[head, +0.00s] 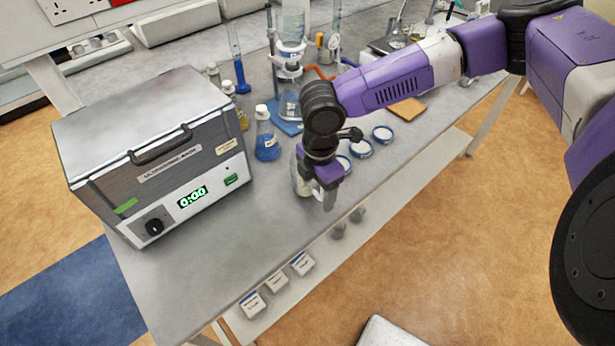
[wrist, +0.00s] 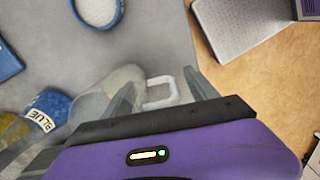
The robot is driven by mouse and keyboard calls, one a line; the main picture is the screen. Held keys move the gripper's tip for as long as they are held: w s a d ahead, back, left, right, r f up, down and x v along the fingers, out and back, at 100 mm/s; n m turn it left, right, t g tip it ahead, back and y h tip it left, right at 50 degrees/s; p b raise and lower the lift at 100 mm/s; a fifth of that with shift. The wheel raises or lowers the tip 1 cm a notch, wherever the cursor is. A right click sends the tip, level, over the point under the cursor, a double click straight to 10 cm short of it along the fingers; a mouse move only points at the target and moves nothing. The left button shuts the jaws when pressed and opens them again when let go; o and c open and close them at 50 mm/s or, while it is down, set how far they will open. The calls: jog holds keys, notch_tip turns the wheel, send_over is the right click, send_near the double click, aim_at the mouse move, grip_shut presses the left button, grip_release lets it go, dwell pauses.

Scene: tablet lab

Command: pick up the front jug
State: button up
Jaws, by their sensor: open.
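The jug is a clear, pale vessel (head: 303,187) near the front edge of the grey bench, largely hidden behind my gripper (head: 318,180) in the head view. In the wrist view its cloudy body (wrist: 122,79) lies at the left finger, and its white loop handle (wrist: 160,93) shows between the two fingers. My gripper (wrist: 158,86) is open, with the fingers apart on either side of the handle. I cannot tell whether a finger touches the jug. Only one jug shows clearly.
A blue flask (head: 267,140) stands left of the gripper; the ultrasonic bath (head: 150,150) is farther left. Blue-rimmed dishes (head: 382,133) lie to the right. A glass apparatus (head: 291,50) stands behind. Small boxes (head: 302,263) sit on the lower shelf. The bench front between bath and gripper is clear.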

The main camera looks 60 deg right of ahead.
grip_shut()
jog(key=shift+r, duration=0.1)
dwell(0.4)
notch_tip(320, 180, up, 20)
jog(key=b, duration=0.1)
dwell(1.2)
dwell(2.9)
